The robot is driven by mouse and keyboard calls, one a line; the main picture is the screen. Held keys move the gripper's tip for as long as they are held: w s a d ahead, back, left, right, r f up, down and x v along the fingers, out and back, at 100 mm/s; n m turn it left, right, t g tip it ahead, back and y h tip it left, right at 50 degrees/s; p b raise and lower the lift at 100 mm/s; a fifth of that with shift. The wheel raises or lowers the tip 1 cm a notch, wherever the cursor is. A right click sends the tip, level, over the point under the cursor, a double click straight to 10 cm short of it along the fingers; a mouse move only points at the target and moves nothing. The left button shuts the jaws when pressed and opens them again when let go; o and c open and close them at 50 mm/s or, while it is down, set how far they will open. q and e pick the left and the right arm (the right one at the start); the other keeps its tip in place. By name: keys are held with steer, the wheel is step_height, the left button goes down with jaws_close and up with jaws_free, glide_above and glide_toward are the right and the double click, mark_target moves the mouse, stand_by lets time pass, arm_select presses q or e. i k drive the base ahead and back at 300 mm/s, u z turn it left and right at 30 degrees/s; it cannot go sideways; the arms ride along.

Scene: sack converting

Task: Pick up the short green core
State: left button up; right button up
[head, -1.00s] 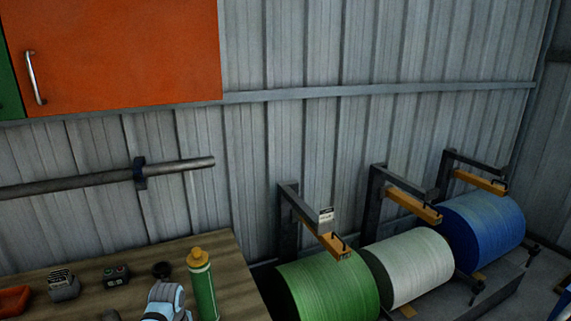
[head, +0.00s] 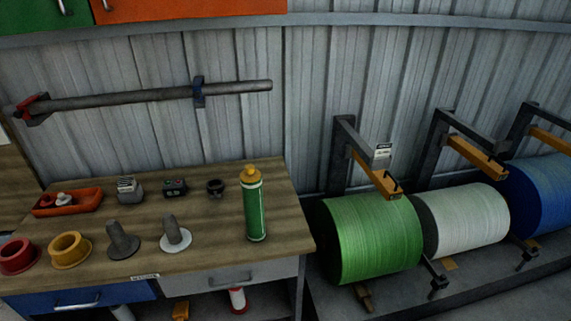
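I cannot make out a short green core for certain. A green cylinder with a yellow top (head: 255,208) stands upright on the wooden workbench, near its right edge. A large green roll (head: 370,238) hangs on a stand to the right of the bench. Neither of my grippers is in the head view.
The workbench (head: 225,240) holds a red ring (head: 18,257), a yellow ring (head: 70,251), two grey pegs (head: 122,240) and an orange tray (head: 88,203). White (head: 465,222) and blue (head: 545,195) rolls stand farther right. A drawer (head: 230,279) is below the benchtop.

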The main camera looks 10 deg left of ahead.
mark_target(252, 194)
steer(key=z, duration=1.6)
steer(key=i, duration=0.95)
steer(key=u, duration=4.25)
